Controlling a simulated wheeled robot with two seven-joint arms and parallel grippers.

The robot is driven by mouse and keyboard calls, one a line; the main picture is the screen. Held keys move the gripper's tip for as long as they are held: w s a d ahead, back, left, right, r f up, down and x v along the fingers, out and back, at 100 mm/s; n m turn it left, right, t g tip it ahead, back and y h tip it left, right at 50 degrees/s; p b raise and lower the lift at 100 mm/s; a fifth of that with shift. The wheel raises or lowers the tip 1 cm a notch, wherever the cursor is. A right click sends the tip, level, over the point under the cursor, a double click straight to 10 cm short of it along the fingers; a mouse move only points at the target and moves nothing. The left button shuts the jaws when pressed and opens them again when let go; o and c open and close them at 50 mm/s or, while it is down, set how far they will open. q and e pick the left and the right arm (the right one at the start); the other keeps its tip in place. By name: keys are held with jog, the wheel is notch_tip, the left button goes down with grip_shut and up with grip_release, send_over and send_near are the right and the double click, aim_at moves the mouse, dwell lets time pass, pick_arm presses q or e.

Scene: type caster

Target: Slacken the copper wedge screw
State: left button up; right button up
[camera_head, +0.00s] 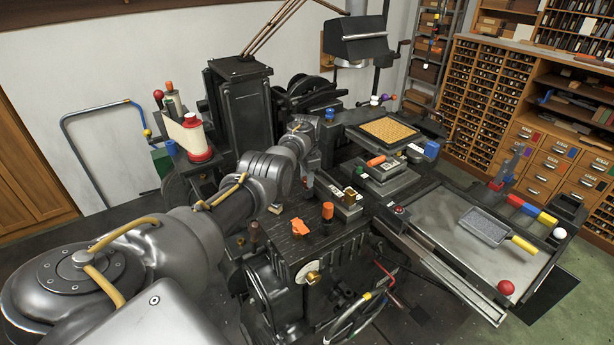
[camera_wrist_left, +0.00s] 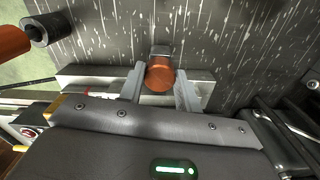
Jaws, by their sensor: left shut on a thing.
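The copper wedge screw (camera_wrist_left: 159,73) shows in the left wrist view as a round copper-coloured head in front of a dark, streaked surface. My left gripper (camera_wrist_left: 158,88) has one finger on each side of the head and is shut on it. In the head view my left arm reaches in from the left over the machine, with the gripper (camera_head: 309,184) low at its end. I cannot make out the screw there, behind my arm and the machine parts. My right gripper is not in view.
An orange-topped knob (camera_head: 327,210) and an orange piece (camera_head: 299,228) sit on the dark machine bed near my gripper. To the right, a metal tray (camera_head: 430,217) holds a yellow-handled tool (camera_head: 485,227) and a red ball (camera_head: 505,288). An orange-handled block (camera_head: 376,161) stands behind.

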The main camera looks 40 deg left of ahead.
pick_arm(q)
jog(key=n, duration=0.3)
jog(key=shift+n, duration=0.4)
jog(key=n, duration=0.3)
jog(key=shift+d+n, duration=0.1)
jog(key=shift+n, duration=0.2)
jog(key=n, duration=0.3)
jog(key=shift+f+n, duration=0.1)
jog(key=shift+n, duration=0.3)
jog(key=n+b, duration=0.1)
jog(key=n, duration=0.2)
jog(key=n+b, duration=0.1)
jog(key=n, duration=0.3)
jog(key=n+b, duration=0.2)
jog(key=n, duration=0.1)
jog(key=shift+d+f+n, duration=0.1)
jog(key=shift+n, duration=0.3)
jog(key=n+b, duration=0.1)
jog(key=n, duration=0.2)
jog(key=shift+b, duration=0.4)
jog(key=shift+n+b, duration=0.65)
jog(key=shift+n, duration=1.35)
